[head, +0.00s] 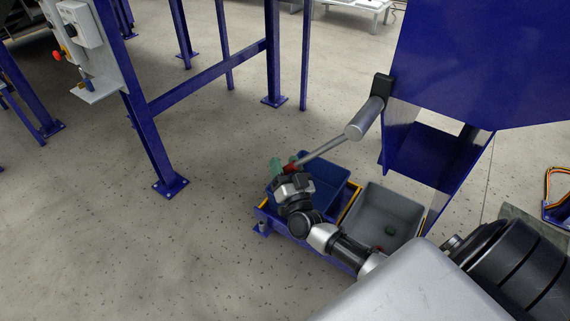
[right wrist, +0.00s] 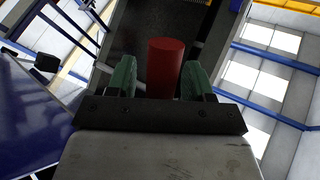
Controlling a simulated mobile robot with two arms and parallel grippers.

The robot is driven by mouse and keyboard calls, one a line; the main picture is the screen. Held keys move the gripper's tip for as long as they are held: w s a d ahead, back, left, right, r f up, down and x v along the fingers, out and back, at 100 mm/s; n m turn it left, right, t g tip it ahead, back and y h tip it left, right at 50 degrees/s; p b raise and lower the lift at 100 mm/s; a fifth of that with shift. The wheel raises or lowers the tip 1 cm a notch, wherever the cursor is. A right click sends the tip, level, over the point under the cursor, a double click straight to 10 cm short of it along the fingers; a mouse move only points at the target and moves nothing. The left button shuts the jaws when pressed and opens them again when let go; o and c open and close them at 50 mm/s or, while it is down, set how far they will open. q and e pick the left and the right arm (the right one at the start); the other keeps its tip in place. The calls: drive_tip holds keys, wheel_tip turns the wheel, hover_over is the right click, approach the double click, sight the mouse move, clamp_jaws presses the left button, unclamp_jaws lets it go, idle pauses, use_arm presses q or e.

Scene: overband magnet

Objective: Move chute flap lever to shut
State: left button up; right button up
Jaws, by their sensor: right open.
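The chute flap lever is a grey rod (head: 325,148) with a red grip (head: 290,169) at its lower left end. A thick grey cylinder (head: 365,118) sits at its upper end, by a black bracket on the blue chute (head: 470,70). The lever slants down to the left. My right gripper (head: 285,164) is open at the red grip, with green fingers on either side. In the right wrist view the red grip (right wrist: 166,68) stands between the open fingers (right wrist: 158,78), nearer the right one; contact cannot be told. My left gripper is out of view.
Below the lever, a blue bin (head: 333,170) and a grey bin (head: 378,205) stand in a blue and yellow frame; small red and green pieces lie in the grey one. Blue posts (head: 150,140) and a control box (head: 80,22) stand left. The floor at lower left is clear.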

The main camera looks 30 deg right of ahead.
drive_tip(key=shift+w, duration=0.1)
clamp_jaws()
idle(0.3)
